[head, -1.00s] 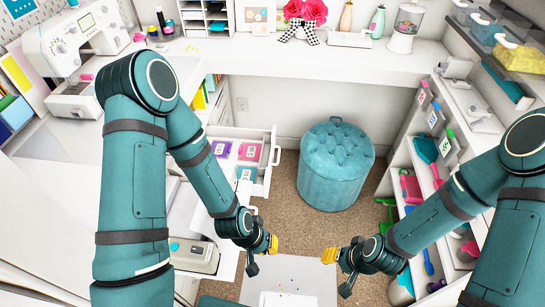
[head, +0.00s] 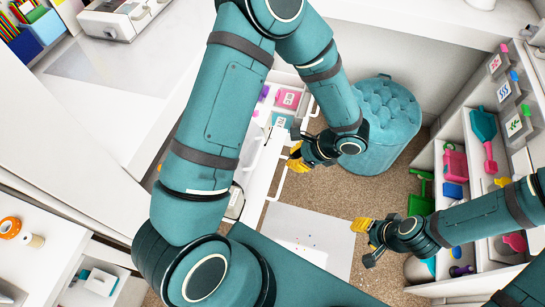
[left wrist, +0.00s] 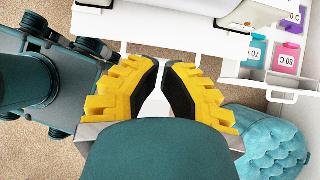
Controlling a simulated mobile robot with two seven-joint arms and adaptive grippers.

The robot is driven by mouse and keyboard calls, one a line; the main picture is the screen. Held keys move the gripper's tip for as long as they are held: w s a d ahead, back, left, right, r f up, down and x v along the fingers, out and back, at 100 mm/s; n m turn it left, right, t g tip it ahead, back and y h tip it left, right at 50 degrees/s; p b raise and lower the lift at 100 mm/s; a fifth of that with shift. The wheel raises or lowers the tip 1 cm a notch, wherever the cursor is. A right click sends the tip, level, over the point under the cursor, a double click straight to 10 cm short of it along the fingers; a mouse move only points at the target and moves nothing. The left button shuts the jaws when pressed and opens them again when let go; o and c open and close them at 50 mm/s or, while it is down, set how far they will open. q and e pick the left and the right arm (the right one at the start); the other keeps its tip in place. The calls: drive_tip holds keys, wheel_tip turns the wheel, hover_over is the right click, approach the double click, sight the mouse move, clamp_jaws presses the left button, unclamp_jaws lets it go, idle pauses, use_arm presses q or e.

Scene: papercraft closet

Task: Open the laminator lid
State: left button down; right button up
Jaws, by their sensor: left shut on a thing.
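My left gripper (head: 298,158) is in front of the drawers, left of the blue tufted stool. In the left wrist view its two yellow-padded fingers (left wrist: 161,72) are drawn close together. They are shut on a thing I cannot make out. A pale device (left wrist: 238,10), probably the laminator, shows in part at the top of that view, apart from the fingertips. In the head view my left arm hides most of the laminator's place, so I cannot tell its lid's state. My right gripper (head: 362,238) hangs over the floor at the right; its opening is unclear.
An open drawer (left wrist: 272,80) holds several coloured packs near my left gripper. The blue stool (head: 385,125) stands beside it. A shelf unit (head: 465,185) with colourful tools is at the right. Carpet (head: 395,190) lies clear between stool and right gripper.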

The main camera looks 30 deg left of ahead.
sight(247, 157)
use_arm(q)
drive_tip(key=s+a+f+b, duration=0.1)
drive_tip(key=a+f, duration=0.3)
drive_tip(key=a, duration=0.4)
drive_tip(key=shift+s+f, duration=0.25)
drive_tip(key=shift+s, duration=0.15)
drive_tip(key=shift+w+a+r, duration=0.1)
